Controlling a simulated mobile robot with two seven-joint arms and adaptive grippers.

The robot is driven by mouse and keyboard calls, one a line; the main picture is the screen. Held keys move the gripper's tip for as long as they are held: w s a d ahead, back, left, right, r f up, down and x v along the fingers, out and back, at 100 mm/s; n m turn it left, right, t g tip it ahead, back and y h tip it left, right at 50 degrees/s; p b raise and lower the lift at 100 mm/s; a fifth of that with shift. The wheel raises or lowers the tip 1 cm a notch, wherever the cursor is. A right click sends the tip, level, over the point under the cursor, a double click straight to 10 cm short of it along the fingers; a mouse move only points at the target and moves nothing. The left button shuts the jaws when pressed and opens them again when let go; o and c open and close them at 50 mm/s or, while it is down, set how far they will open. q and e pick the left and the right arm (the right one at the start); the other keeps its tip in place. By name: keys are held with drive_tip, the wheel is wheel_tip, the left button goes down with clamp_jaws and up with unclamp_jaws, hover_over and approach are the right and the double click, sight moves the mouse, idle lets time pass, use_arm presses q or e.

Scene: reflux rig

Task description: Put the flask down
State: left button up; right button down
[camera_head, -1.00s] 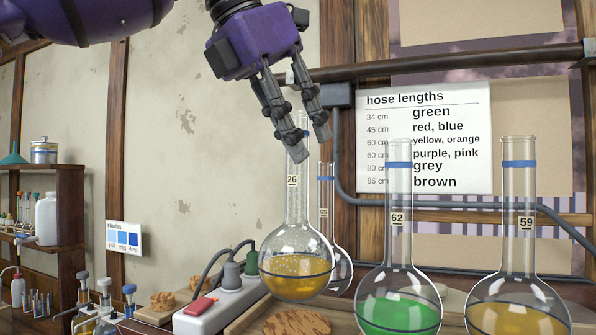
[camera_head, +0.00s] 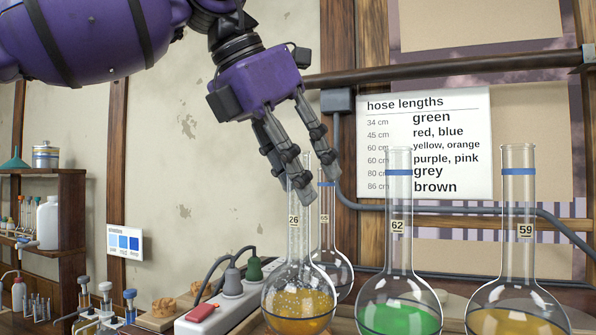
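The neck's rim shows behind the fingers. The flask's underside is cut off by the lower edge of the picture, so whether it touches a support cannot be seen. My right gripper is not in view.
To the right stand a flask labelled 62 (camera_head: 398,318) with green liquid and a flask labelled 59 (camera_head: 517,322) with amber liquid. Another clear flask (camera_head: 328,240) is close behind. A white power strip (camera_head: 222,307) with plugs lies at left.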

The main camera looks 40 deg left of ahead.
use_arm(q)
drive_tip(key=shift+r, duration=0.1)
drive_tip(key=v, duration=1.2)
